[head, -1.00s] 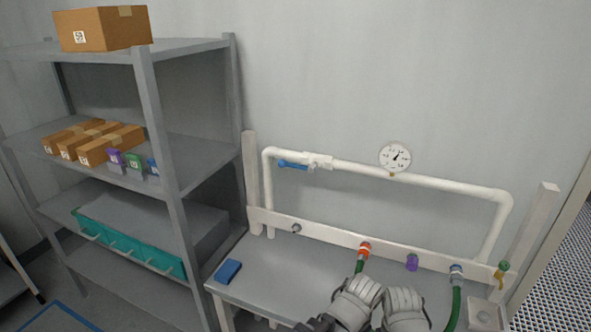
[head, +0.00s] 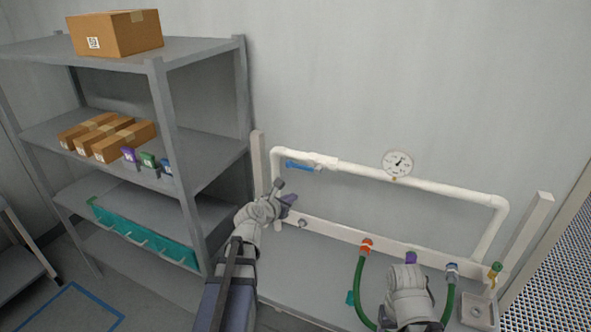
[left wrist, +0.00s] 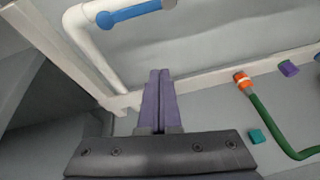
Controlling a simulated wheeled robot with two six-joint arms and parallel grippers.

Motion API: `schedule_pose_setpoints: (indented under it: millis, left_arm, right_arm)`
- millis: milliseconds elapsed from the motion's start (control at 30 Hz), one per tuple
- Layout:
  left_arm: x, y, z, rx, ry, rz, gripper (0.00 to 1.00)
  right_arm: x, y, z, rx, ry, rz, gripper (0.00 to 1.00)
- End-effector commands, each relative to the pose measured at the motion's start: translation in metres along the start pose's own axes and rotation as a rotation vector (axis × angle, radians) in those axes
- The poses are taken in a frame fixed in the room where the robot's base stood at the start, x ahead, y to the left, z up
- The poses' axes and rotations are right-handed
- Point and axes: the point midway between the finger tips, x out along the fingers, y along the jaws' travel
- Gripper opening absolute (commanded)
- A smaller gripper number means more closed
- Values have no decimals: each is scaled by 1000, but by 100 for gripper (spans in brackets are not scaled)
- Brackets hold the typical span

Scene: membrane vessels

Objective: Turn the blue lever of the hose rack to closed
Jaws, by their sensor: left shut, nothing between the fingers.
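The blue lever (head: 299,166) sits on the white pipe's upper run at the left, beside the white valve body (head: 322,161). It lies roughly along the pipe, its free end pointing left. In the left wrist view the lever (left wrist: 135,12) shows at the top edge. My left gripper (head: 291,198) is below the lever and apart from it, in front of the rack's left side. In the left wrist view its purple-grey fingers (left wrist: 159,75) are together and empty. My right gripper (head: 410,290) is low over the bench; its fingertips are hidden.
A pressure gauge (head: 398,164) is on the pipe. Grey shelving (head: 180,170) stands close on the left.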

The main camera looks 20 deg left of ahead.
Motion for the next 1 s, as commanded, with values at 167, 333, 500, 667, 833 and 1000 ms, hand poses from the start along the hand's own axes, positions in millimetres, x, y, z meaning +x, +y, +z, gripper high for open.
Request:
schedule_pose_setpoints:
  millis: [167,333,500,667,833,1000]
  left_arm:
    - [-7,28,9,-151,-44,60,0]
    - [-6,30,9,-164,-48,63,0]
    - [3,30,8,-161,-47,62,0]
    - [22,31,9,-158,-47,60,0]
    - [52,33,9,-157,-46,60,0]
    - [84,35,11,-157,-46,60,0]
  right_arm:
    - [-4,0,0,1,0,0,68]
    - [-3,0,0,1,0,0,68]
    - [0,0,0,0,0,0,68]
    - [7,-1,0,-1,0,0,68]
    - [17,-2,-1,-3,0,1,68]
    - [28,-2,-2,-6,0,1,68]
